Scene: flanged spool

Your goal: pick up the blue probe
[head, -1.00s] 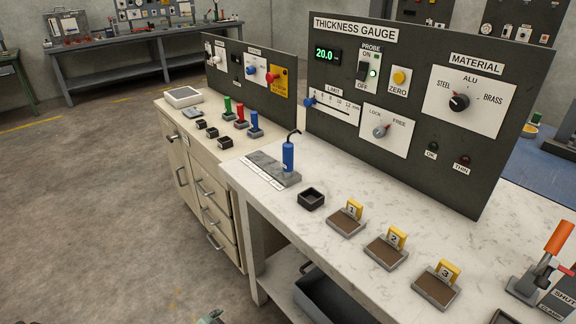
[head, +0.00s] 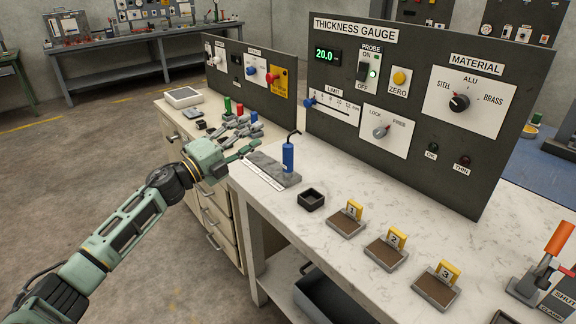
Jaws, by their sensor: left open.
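The blue probe (head: 288,158) stands upright at the right end of a grey metal base plate (head: 268,167) on the marble-topped bench. A dark curved cable comes from its top. My left gripper (head: 251,138) is open and empty, to the left of the probe and apart from it. Its fingers point toward the bench and cover part of the small coloured handles behind. My right gripper is out of view.
A black square holder (head: 311,199) and several numbered sample blocks (head: 346,224) stand to the right of the probe. The thickness gauge panel (head: 420,105) rises behind. An orange-handled clamp (head: 556,240) is at far right.

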